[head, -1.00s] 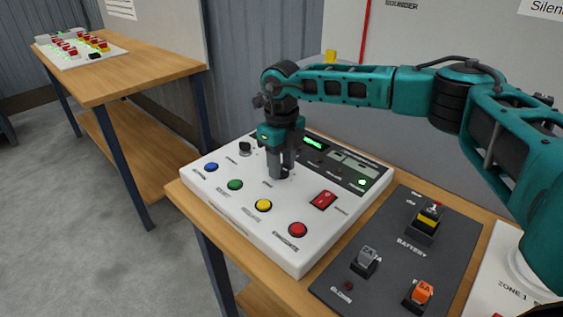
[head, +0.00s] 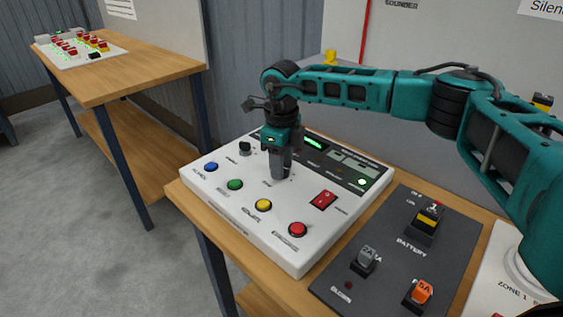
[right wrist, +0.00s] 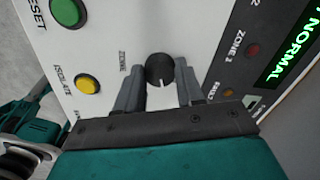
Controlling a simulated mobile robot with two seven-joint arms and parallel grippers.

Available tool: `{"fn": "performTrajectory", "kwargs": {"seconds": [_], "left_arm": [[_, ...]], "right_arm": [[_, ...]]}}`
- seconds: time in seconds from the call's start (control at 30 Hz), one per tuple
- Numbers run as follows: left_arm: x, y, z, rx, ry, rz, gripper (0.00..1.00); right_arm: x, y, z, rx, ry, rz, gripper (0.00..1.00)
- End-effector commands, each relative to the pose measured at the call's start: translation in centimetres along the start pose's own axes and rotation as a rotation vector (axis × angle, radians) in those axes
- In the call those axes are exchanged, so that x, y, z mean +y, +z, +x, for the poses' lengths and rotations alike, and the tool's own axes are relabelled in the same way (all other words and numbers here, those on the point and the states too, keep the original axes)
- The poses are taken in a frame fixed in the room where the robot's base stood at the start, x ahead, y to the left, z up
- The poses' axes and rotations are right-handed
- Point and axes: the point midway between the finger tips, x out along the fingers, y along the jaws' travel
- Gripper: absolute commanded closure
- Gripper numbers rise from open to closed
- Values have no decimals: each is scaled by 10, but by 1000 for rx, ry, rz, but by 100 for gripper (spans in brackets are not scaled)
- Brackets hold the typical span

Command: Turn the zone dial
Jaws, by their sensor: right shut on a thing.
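The zone dial (right wrist: 160,69) is a round black knob with a pale mark near its lower edge. It sits on the white control panel (head: 225,195), beside the "ZONE" lettering. My right gripper (right wrist: 160,80) points down at the panel and is shut on the dial, one finger on each side of it. In the head view my right gripper (head: 280,170) covers the dial. My left gripper is in neither view.
Blue (head: 211,167), green (head: 235,184), yellow (head: 264,205) and red (head: 298,229) buttons line the panel's front. A dark battery board (head: 385,285) lies to the right.

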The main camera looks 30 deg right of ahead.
Motion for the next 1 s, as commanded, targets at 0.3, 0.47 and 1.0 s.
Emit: {"fn": "performTrajectory", "kwargs": {"seconds": [0.3, 0.47, 1.0], "left_arm": [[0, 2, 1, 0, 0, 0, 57], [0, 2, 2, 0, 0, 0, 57], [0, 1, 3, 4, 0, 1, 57]], "right_arm": [[0, 0, 0, -2, -1, -258, 93], [0, 1, -1, -3, -2, -356, 93], [0, 1, -2, -3, -3, -475, 93]]}}
